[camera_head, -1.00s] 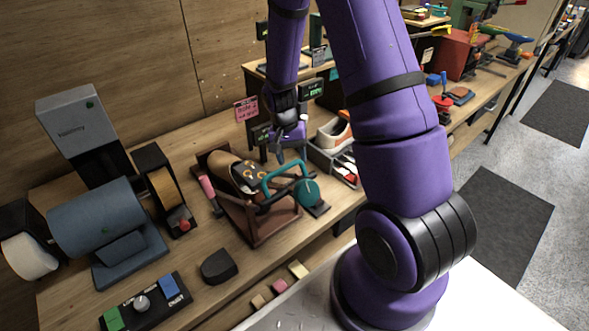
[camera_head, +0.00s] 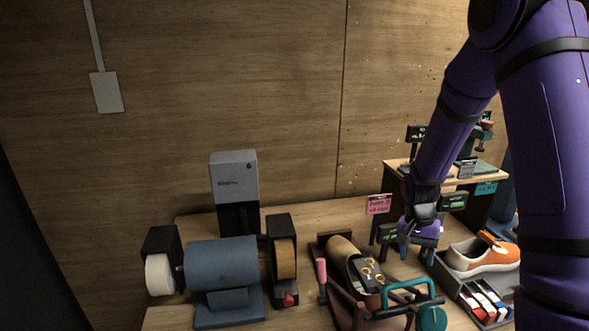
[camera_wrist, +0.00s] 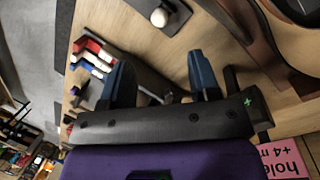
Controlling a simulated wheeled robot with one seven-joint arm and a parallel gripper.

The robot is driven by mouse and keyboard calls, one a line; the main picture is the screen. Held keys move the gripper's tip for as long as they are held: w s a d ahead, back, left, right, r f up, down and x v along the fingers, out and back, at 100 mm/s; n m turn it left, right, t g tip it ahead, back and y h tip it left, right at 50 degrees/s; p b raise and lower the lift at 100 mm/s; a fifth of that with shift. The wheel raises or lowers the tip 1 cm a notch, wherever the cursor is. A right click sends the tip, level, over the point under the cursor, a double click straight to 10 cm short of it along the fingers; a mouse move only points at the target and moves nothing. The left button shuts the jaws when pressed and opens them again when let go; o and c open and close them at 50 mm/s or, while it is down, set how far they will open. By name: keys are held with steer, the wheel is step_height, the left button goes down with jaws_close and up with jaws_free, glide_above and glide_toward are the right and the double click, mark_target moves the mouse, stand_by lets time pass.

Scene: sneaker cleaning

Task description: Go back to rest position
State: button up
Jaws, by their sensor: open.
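My gripper (camera_head: 416,246) hangs at the right in the head view, fingers pointing down, above the bench behind the teal-handled clamp. In the wrist view its two blue fingertips (camera_wrist: 160,78) are well apart with nothing between them. My purple arm fills the right side of the head view and hides part of the bench there.
The wooden bench (camera_head: 310,220) holds a blue grinding machine (camera_head: 222,266), a wooden cradle with a dark shoe (camera_head: 368,276), a teal clamp (camera_head: 408,287), and an orange-and-white sneaker (camera_head: 482,256) by a grey tray. A pink sign (camera_head: 379,204) stands near my gripper. A wooden wall rises behind.

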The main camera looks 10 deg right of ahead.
steer(key=s+a+r+n+t, duration=0.2)
steer(key=s+a+r, duration=0.15)
steer(key=r, duration=0.55)
steer(key=s+a+r+n+t, duration=0.2)
steer(key=s+r, duration=0.2)
steer(key=r, duration=0.4)
steer(key=s+a+r+n+t, duration=0.15)
steer(key=s+r, duration=0.25)
steer(key=r, duration=0.5)
steer(key=s+a+r+n+t, duration=0.2)
steer(key=s+r, duration=0.3)
steer(key=s, duration=0.4)
steer(key=shift+s+a+n, duration=0.4)
steer(key=shift+a+n, duration=0.05)
steer(key=shift+a, duration=0.15)
